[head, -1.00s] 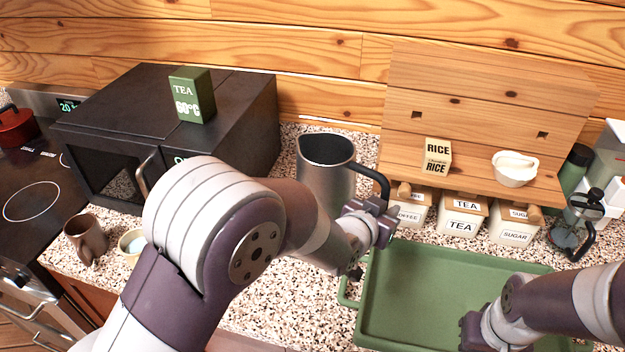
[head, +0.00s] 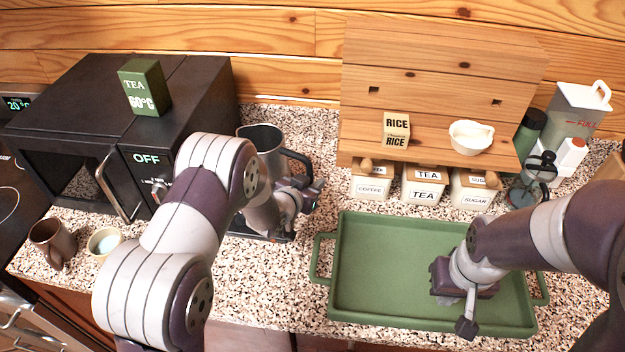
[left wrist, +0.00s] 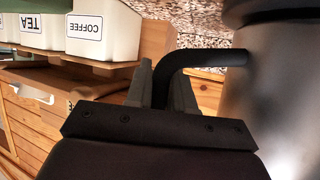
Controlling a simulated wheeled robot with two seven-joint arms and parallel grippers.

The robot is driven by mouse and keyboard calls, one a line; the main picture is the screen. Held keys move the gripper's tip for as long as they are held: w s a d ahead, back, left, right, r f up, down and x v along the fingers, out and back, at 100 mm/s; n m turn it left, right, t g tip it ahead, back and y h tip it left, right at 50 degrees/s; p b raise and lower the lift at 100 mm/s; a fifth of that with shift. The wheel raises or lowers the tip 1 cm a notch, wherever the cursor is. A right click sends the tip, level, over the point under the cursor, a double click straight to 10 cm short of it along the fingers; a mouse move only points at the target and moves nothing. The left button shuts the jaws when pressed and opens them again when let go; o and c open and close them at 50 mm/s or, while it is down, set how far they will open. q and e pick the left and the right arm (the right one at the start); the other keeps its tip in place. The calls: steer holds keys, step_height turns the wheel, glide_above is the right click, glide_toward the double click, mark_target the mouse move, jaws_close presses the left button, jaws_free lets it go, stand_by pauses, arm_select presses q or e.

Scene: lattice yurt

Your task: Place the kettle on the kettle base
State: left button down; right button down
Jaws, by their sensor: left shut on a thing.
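The grey metal kettle (head: 264,138) stands upright beside the microwave, its lower part hidden behind my left arm. Its black handle points right. My left gripper (head: 303,190) is shut on the handle; in the left wrist view the black handle (left wrist: 205,58) runs between the fingers, with the kettle body (left wrist: 285,110) at right. A flat dark piece, apparently the kettle base (head: 283,236), shows below my left wrist, mostly covered. I cannot tell whether the kettle touches it. My right gripper (head: 467,300) is over the green tray; its finger opening is unclear.
The black microwave (head: 190,95) with a green tea box (head: 144,87) stands left of the kettle. A green tray (head: 385,310) lies at right. Canisters (head: 424,186) stand under the wooden shelf (head: 430,150). A brown mug (head: 52,245) and small cup (head: 104,242) sit at left.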

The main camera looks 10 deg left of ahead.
arm_select(q)
steer(key=shift+w+f, duration=0.15)
steer(key=shift+w, duration=0.15)
steer(key=c, duration=1.4)
jaws_free()
steer(key=shift+s+f, duration=0.1)
steer(key=shift+f, duration=0.05)
steer(key=o, duration=0.4)
steer(key=shift+s, duration=0.15)
steer(key=shift+r, duration=0.2)
steer(key=s+a+r+n+g+y, duration=0.1)
steer(key=s+a+r+g, duration=0.1)
steer(key=s, duration=0.7)
steer(key=s+a+r+n+g+y+b, duration=0.1)
steer(key=s+a+g, duration=0.3)
steer(key=s, duration=0.6)
steer(key=s+a+r+n+g+y+b, duration=0.1)
steer(key=s+g, duration=0.4)
steer(key=s, duration=0.5)
steer(key=shift+a+r+n+y, duration=0.6)
steer(key=shift+a+r+y, duration=0.2)
steer(key=shift+a+y, duration=0.15)
